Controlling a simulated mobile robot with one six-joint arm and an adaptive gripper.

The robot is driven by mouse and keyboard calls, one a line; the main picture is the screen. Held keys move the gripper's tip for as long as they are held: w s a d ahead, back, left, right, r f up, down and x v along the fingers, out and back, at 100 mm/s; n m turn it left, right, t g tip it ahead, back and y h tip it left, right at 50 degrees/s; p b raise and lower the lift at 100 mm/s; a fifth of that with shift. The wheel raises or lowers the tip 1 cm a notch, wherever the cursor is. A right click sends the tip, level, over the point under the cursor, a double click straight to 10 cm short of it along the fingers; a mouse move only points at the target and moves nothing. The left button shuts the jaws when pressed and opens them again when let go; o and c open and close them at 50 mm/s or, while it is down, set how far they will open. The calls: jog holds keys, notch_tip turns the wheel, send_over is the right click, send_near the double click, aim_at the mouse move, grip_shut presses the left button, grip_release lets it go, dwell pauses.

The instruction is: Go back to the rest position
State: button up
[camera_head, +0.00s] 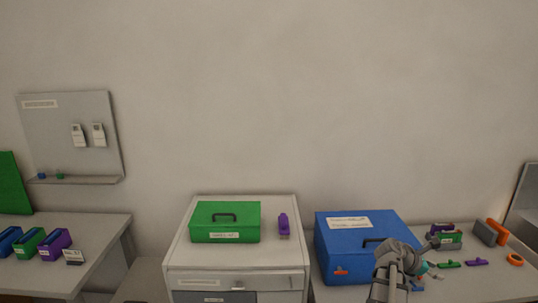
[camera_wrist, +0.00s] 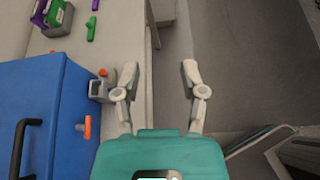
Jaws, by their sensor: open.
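My gripper (camera_wrist: 160,75) is open and empty in the wrist view, with its two fingers spread apart above the bench edge and the grey floor. In the head view my arm (camera_head: 397,262) rises in front of the blue box (camera_head: 345,243) at the right, and it hides part of the box's right side. The fingers are too small to make out clearly there. The blue box also shows in the wrist view (camera_wrist: 55,90), left of my gripper, with a black handle (camera_wrist: 22,140) and an orange latch or knob (camera_wrist: 87,127).
A grey fixture with an orange knob (camera_wrist: 101,88) sits close to my left finger. Small purple and green parts (camera_head: 449,264) and an orange ring (camera_head: 515,259) lie on the right bench. A green box (camera_head: 225,232) stands on the middle cabinet (camera_head: 180,255). Open floor (camera_wrist: 235,60) lies right of the bench.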

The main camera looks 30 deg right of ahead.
jog(key=w+a+f+m+t+y+b, duration=0.1)
jog(key=w+a+f+m+t+y, duration=0.1)
jog(key=w+a+f, duration=0.5)
jog(key=w+a+f+m+t+y+b, duration=0.1)
jog(key=w+a+m+b, duration=0.3)
jog(key=a, duration=0.7)
jog(key=w+a+f+m+t+y+p, duration=0.15)
jog(key=w+a+f, duration=0.25)
jog(key=w+a, duration=0.4)
jog(key=a+f+m+y+b, duration=0.2)
jog(key=a+f+y, duration=0.1)
jog(key=a, duration=1.3)
jog(key=a+f+m+y+b, duration=0.2)
jog(key=a+y, duration=0.2)
jog(key=a, duration=1.2)
jog(key=shift+a+f+m, duration=0.25)
jog(key=shift+f+m, duration=0.1)
jog(key=shift+f, duration=0.05)
